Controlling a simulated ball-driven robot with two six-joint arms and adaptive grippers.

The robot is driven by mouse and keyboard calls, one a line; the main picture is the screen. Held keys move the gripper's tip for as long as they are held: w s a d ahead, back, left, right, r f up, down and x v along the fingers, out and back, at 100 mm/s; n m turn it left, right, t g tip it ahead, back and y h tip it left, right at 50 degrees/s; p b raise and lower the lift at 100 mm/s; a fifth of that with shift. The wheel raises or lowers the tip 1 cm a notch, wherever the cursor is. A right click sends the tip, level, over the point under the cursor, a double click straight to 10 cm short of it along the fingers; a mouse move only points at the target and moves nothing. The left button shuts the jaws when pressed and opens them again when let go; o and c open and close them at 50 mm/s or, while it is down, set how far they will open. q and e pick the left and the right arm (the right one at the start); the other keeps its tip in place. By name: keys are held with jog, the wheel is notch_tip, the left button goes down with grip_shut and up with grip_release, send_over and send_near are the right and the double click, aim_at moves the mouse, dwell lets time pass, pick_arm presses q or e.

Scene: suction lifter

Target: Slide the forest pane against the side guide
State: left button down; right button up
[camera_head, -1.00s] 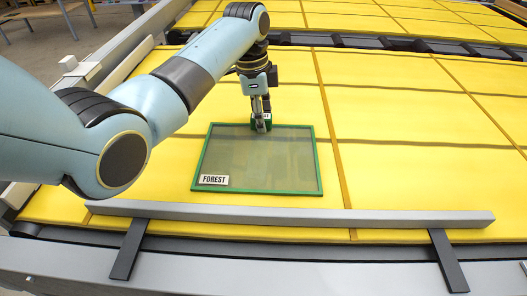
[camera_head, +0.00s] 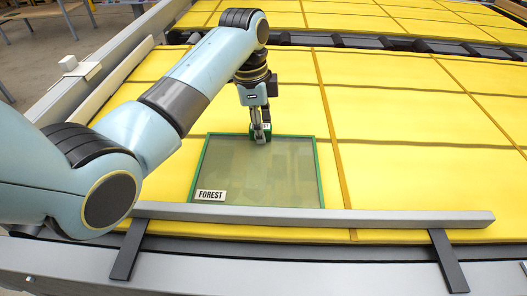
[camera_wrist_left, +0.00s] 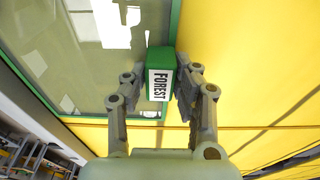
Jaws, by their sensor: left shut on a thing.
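The forest pane (camera_head: 255,170) is a translucent sheet with a green frame and a white FOREST label. It lies flat on the yellow surface, its near edge at or very close to the side guide (camera_head: 320,216), a grey bar along the front. I cannot tell if they touch, as the bar hides that edge. My left gripper (camera_head: 261,136) is at the pane's far edge. In the left wrist view my left gripper (camera_wrist_left: 160,88) is shut on the green block handle (camera_wrist_left: 161,60), marked FOREST. My right gripper is not in view.
Two dark brackets, a left one (camera_head: 128,250) and a right one (camera_head: 449,262), carry the guide at the front. The yellow padded surface (camera_head: 420,130) is clear to the right of the pane. A grey rail (camera_head: 90,75) runs along the left side.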

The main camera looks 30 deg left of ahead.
pick_arm(q)
jog(key=shift+s+d+f, duration=0.15)
jog(key=shift+s+d, duration=0.05)
jog(key=shift+s, duration=0.25)
